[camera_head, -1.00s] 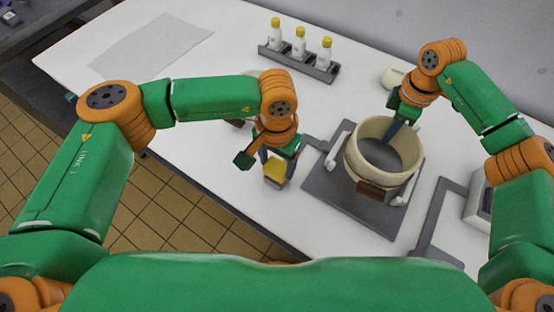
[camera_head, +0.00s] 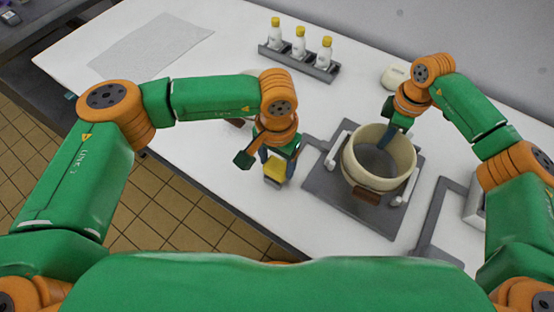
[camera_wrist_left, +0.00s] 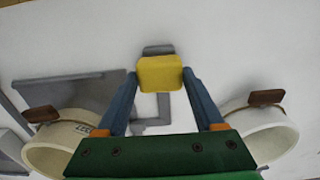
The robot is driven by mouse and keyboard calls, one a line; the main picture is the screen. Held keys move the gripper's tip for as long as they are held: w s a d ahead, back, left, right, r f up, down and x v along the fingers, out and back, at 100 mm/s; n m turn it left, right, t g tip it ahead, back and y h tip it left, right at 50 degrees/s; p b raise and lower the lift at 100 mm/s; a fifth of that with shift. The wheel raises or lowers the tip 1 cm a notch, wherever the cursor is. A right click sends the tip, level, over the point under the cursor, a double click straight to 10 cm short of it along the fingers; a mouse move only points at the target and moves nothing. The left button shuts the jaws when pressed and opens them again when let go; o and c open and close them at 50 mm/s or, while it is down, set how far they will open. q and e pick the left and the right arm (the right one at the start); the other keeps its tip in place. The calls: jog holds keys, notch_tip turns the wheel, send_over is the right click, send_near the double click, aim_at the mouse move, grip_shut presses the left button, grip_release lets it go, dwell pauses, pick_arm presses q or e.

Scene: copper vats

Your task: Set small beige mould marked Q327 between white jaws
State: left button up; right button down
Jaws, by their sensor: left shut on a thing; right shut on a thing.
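A round, open beige mould (camera_head: 378,168) with a brown block on its near side is over the grey plate, between the two white jaws (camera_head: 339,144). I cannot tell whether it rests on the plate or touches the jaws. My right gripper (camera_head: 388,138) is shut on its far wall. My left gripper (camera_head: 275,167) is shut on a yellow-faced block (camera_head: 275,171), apart from the mould; the block also shows in the left wrist view (camera_wrist_left: 160,74). The left wrist view shows two beige moulds, left (camera_wrist_left: 50,148) and right (camera_wrist_left: 262,132).
The grey plate (camera_head: 365,212) lies on the white table (camera_head: 215,60). A rack (camera_head: 300,64) of yellow-capped bottles stands at the back. A grey sheet (camera_head: 150,45) lies at the back left. A grey frame (camera_head: 437,215) is right of the plate.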

pick_arm(q)
jog(key=shift+f, duration=0.1)
pick_arm(e)
jog(key=shift+f, duration=0.95)
pick_arm(q)
jog(key=shift+s, duration=0.1)
pick_arm(e)
jog(key=c, duration=0.9)
grip_release()
notch_tip(320, 180, up, 12)
